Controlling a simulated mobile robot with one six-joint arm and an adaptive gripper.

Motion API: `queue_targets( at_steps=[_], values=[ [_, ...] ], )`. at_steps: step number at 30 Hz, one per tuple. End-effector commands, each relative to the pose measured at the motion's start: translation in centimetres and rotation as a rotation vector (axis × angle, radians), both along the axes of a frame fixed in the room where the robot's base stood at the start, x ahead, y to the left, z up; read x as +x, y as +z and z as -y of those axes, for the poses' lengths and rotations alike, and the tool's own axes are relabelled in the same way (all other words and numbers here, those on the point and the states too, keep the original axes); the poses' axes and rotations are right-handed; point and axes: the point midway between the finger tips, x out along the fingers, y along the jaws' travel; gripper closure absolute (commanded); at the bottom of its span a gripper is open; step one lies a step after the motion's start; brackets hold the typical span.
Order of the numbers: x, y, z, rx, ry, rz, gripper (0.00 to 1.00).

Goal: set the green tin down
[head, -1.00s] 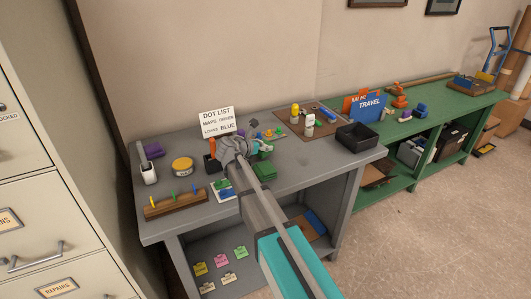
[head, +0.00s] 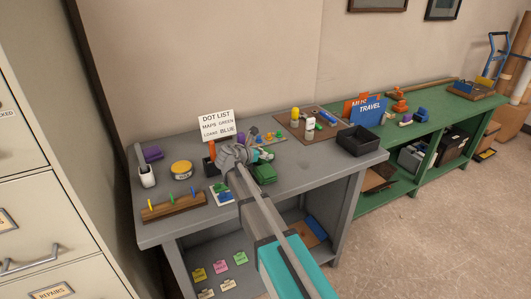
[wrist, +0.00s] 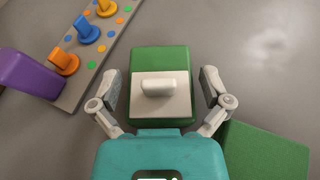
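The green tin (wrist: 160,58) shows in the wrist view as a green block with a white label plate and a pale knob on top. It sits between the two fingers of my gripper (wrist: 162,92). A gap of grey shows on each side, so the fingers are open and do not touch it. It seems to be at the grey tabletop, but contact beneath it is hidden. In the head view my gripper (head: 262,153) is over the middle of the grey table (head: 310,178) and largely hides the tin.
A second green block (wrist: 266,150) lies close by at lower right in the wrist view. A dotted strip (wrist: 92,62) with pegs and a purple object (wrist: 28,75) are at upper left. A black tray (head: 358,142) stands at the table's right end.

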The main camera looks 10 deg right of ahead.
Motion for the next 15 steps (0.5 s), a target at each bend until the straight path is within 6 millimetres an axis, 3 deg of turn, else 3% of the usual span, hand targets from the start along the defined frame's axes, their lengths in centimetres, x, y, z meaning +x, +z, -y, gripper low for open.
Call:
queue_targets(
  at_steps=[15],
  values=[
    [-0.17,0.49,-0.15,0.0,0.0,0.0,0.0]
  ],
)
